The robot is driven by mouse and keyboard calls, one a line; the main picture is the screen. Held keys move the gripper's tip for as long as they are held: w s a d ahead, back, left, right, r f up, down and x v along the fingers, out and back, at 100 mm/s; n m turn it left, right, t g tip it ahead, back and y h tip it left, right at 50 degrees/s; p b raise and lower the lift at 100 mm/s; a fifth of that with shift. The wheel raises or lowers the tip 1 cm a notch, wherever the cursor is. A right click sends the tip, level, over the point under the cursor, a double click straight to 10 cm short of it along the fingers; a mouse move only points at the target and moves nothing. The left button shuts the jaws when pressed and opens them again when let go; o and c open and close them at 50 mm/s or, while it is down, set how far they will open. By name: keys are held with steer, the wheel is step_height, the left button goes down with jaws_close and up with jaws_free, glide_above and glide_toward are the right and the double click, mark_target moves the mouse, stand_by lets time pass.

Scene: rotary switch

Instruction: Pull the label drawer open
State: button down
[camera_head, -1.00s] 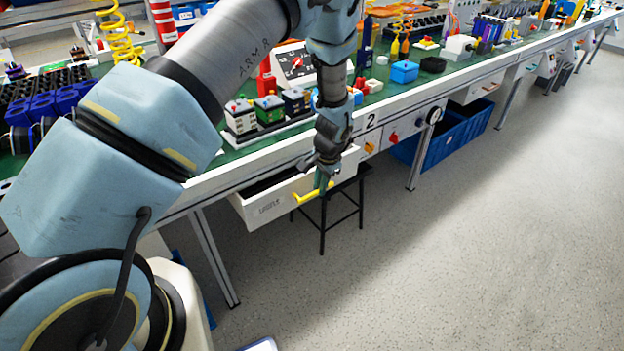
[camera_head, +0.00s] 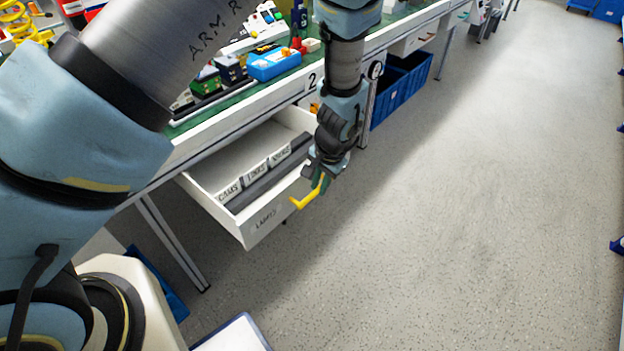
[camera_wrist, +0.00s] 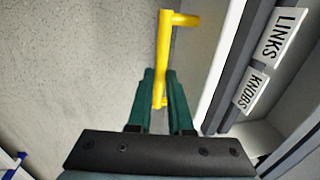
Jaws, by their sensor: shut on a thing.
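The white label drawer (camera_head: 246,233) stands well out from under the bench in the head view. Dividers with printed tags (camera_head: 255,172) show inside it. Its yellow handle (camera_head: 306,199) is on the front panel. My gripper (camera_head: 322,184) is at the handle, with its green fingers shut on it. In the wrist view the fingers (camera_wrist: 158,92) close around the yellow bar (camera_wrist: 164,60), and the drawer interior with the tags LINKS (camera_wrist: 284,34) and KNOBS (camera_wrist: 255,90) lies to the right. Part of the handle is hidden by the fingers.
The green-topped workbench (camera_head: 206,119) carries small devices and a blue box (camera_head: 274,64). Blue crates (camera_head: 402,88) stand under the bench to the right. The grey floor (camera_head: 450,220) in front of the drawer is clear.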

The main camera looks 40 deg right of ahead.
stand_by(0.3)
steer(key=c, duration=0.8)
jaws_free()
steer(key=shift+c, duration=0.2)
steer(key=shift+r, duration=0.1)
step_height(320, 180, up, 10)
steer(key=s+b, duration=0.1)
steer(key=s, duration=0.1)
steer(key=shift+d+r, duration=0.2)
steer(key=shift+r, duration=0.05)
